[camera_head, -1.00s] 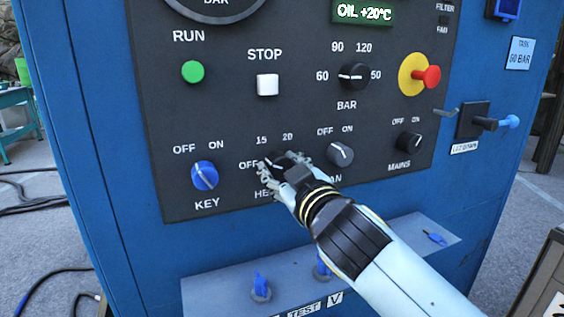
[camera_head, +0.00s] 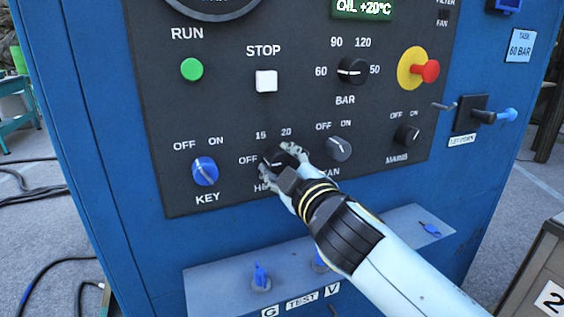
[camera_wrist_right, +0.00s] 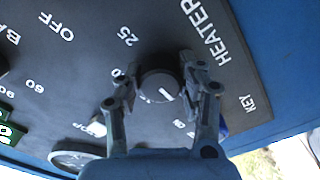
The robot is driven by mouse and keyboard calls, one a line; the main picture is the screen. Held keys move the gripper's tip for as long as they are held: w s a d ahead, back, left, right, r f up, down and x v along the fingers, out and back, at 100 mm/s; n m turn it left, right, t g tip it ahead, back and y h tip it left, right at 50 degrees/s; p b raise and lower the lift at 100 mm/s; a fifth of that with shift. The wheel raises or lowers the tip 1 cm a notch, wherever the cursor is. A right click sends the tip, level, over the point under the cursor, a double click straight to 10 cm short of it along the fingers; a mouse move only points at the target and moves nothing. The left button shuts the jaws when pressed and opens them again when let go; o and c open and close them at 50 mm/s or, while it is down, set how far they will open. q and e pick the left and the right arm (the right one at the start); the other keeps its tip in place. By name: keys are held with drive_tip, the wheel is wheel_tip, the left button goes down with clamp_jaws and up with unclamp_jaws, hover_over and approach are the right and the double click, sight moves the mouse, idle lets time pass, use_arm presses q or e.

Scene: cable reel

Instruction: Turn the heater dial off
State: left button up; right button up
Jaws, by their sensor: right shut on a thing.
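The heater dial (camera_head: 273,161) is a black knob low on the dark control panel, mostly covered by my right gripper in the head view. OFF, 15 and 20 are printed around it. My right gripper (camera_head: 278,162) is shut on the dial, one finger on each side. In the right wrist view the dial (camera_wrist_right: 160,87) sits between the fingertips of the gripper (camera_wrist_right: 158,85). A white mark on its face points to the lower right of that picture. My left gripper is out of view.
The blue key switch (camera_head: 205,171) is left of the dial, the fan knob (camera_head: 338,148) right. The white STOP button (camera_head: 266,81) and red emergency knob (camera_head: 426,70) are higher. A grey ledge (camera_head: 215,283) with blue handles juts out below.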

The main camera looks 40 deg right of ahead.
drive_tip(key=o, duration=1.2)
drive_tip(key=v, duration=1.2)
drive_tip(key=shift+d, duration=0.1)
